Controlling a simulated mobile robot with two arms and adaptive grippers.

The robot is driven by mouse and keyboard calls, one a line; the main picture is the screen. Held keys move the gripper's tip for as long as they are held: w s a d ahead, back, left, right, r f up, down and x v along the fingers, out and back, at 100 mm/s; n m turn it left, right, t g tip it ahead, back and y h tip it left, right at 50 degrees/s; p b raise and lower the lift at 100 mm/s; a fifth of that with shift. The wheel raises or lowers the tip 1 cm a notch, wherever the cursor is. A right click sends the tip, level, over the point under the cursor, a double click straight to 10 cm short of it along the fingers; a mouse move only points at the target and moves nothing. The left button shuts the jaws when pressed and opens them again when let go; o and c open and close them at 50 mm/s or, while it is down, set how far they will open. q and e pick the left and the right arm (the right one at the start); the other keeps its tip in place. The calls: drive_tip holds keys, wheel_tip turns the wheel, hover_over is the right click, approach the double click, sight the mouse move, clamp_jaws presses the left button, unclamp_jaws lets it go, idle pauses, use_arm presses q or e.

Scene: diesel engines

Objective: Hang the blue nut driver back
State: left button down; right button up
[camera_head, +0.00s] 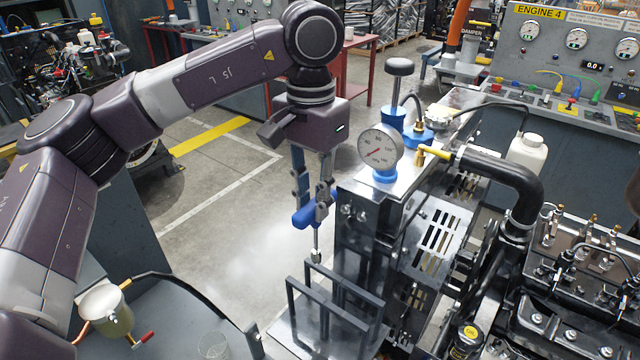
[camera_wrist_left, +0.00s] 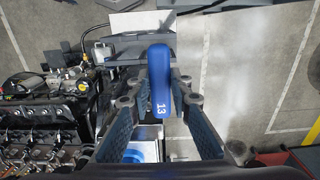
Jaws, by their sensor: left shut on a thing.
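The blue nut driver (camera_head: 304,217) has a blue cross handle and a thin metal shaft that points down to a socket end. My left gripper (camera_head: 315,203) is shut on its handle and holds it upright in the air. In the left wrist view, the blue handle (camera_wrist_left: 158,75) shows the number 13 between the two fingers of my left gripper (camera_wrist_left: 157,97). Below the driver is a dark metal rack (camera_head: 318,292) with upright posts and bars. The socket end looks just above the rack's back bar; I cannot tell whether they touch. My right gripper is not in view.
A pressure gauge (camera_head: 381,148) on a blue base stands on the metal cabinet just right of my gripper. A diesel engine (camera_head: 560,290) with a black hose (camera_head: 510,172) fills the right side.

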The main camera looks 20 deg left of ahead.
use_arm(q)
drive_tip(key=shift+s+f+b, duration=0.2)
drive_tip(key=shift+s+b, duration=0.25)
drive_tip(key=shift+s, duration=0.6)
drive_tip(key=shift+w+f+b, duration=0.1)
drive_tip(key=shift+f+b, duration=0.4)
drive_tip(key=shift+f, duration=0.2)
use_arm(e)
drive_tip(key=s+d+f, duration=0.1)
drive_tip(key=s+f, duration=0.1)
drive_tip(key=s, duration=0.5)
use_arm(q)
wheel_tip(320, 180, down, 13)
drive_tip(key=b, duration=0.9)
drive_tip(key=shift+w, duration=0.2)
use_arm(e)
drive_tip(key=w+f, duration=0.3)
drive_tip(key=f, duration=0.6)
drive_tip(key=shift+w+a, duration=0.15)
use_arm(q)
drive_tip(key=shift+r, duration=0.1)
